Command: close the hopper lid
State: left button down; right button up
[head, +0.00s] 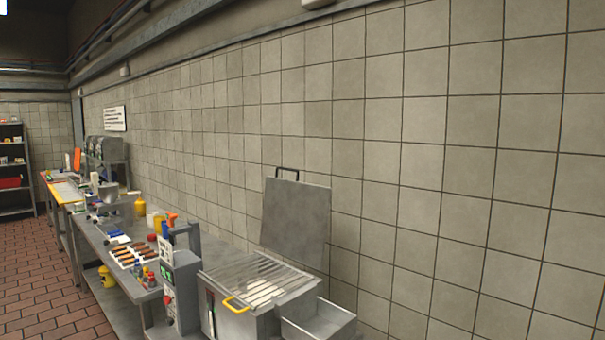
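The hopper (222,318) is a grey metal box at the bottom centre of the head view. Its top shows slanted bars or a clear ribbed cover, with pale strips beneath. A yellow handle (236,305) sits at its front left edge. The hopper lid (296,222) appears to be the flat grey metal panel standing nearly upright behind the box, close to the tiled wall. A black handle (288,171) is on the lid's top edge. The lid stands open. Neither of my grippers is in view.
A grey control post (182,290) with buttons stands left of the hopper. An open metal tray (320,322) adjoins its right side. A long steel table (205,243) with bottles, a tray of brown items and machines runs back left. Brick floor (45,300) is clear at left.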

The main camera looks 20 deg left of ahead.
aim_at(294, 219)
jog(key=j+z, duration=0.25)
jog(key=j, duration=0.25)
jog(key=k+j+z, duration=0.1)
jog(key=j+z, duration=0.2)
jog(key=j, duration=0.2)
jog(key=k+j, duration=0.1)
jog(key=j, duration=0.35)
jog(key=k+j+z, duration=0.15)
jog(key=j, duration=0.75)
jog(key=k+j+z, duration=0.15)
jog(key=j, duration=0.25)
jog(key=k+j, duration=0.15)
jog(key=j, duration=0.25)
jog(key=k+j, duration=0.1)
jog(key=j, duration=0.3)
jog(key=k+j, duration=0.15)
jog(key=j, duration=0.25)
jog(key=k+j, duration=0.1)
jog(key=j, duration=0.3)
jog(key=k+j, duration=0.1)
jog(key=j, duration=0.3)
jog(key=z, duration=0.05)
